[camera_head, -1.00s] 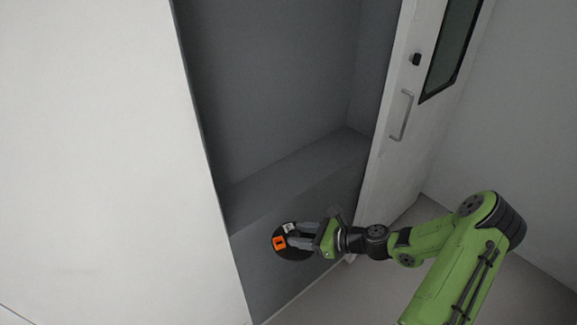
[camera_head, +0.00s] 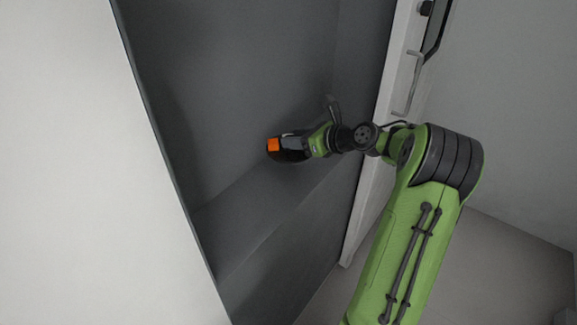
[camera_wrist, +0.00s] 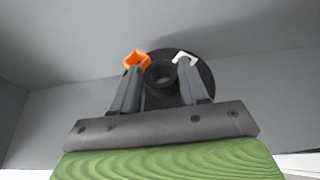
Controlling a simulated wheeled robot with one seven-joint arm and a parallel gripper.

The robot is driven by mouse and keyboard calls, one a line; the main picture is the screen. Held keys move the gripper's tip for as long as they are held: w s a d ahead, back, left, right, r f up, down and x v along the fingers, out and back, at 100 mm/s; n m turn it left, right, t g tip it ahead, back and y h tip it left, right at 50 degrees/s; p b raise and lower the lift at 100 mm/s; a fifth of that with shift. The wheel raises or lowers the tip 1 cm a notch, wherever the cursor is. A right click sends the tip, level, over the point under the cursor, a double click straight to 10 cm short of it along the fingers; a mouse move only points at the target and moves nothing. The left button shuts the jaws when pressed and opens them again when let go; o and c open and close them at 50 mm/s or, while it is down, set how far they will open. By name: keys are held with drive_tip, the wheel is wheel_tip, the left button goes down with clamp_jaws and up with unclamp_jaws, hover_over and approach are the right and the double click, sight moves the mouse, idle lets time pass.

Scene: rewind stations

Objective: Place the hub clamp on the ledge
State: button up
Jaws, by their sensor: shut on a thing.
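The hub clamp (camera_wrist: 200,73) is a dark round disc with a raised ring at its centre. In the wrist view my gripper (camera_wrist: 161,74) is shut on that ring, one finger on each side. An orange block (camera_wrist: 137,60) and a small white piece (camera_wrist: 185,56) show at the fingertips. In the head view the clamp (camera_head: 293,149) is a dark shape at my gripper (camera_head: 287,146), seen nearly edge-on.
The recess has a grey back wall (camera_head: 240,70). A large white panel (camera_head: 75,170) borders it on the left. A white door with a handle (camera_head: 414,82) stands open on the right, close to my arm. The ledge left of the clamp is bare.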

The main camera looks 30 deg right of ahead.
wheel_tip(320, 180, down, 7)
drive_tip(key=b, duration=0.2)
drive_tip(key=shift+w+b, duration=0.1)
drive_tip(key=shift+b, duration=0.25)
drive_tip(key=shift+r, duration=0.15)
drive_tip(key=o, duration=1.3)
